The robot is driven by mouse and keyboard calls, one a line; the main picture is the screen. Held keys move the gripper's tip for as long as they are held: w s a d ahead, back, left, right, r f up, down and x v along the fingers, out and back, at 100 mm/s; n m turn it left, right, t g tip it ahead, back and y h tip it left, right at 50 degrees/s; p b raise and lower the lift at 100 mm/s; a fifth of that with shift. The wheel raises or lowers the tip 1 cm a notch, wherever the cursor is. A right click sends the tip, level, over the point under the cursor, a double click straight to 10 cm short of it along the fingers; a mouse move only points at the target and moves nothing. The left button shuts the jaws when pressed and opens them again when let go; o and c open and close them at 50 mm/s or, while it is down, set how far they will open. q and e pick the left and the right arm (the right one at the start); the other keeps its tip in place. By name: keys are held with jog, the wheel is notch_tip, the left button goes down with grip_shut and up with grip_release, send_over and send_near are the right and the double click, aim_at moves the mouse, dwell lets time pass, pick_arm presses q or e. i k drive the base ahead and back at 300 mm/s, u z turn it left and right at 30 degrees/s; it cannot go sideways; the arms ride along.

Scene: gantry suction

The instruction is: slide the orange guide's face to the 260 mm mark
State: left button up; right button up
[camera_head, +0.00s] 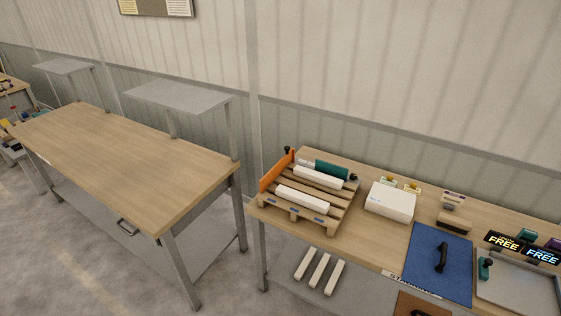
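The orange guide (277,171) is an upright orange plate at the left end of a wooden pallet-like rack (318,205) on the right-hand bench. A dark knob (287,150) shows near its far end, and another dark knob sits at the rack's right side. White blocks (303,198) and a teal block (332,170) lie on the rack. The scale and its 260 mm mark are too small to make out. Neither of my grippers is in view.
A white box (390,201) stands right of the rack. A blue mat (438,263) with a black handle and a grey tray (519,292) lie further right. An empty wooden table (125,165) stands left, with a floor gap between. White bars (320,271) lie on the lower shelf.

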aim_at(289, 157)
jog(key=u, duration=0.45)
jog(key=i, duration=0.6)
jog(key=u, duration=0.35)
jog(key=i, duration=1.5)
jog(key=z, duration=0.8)
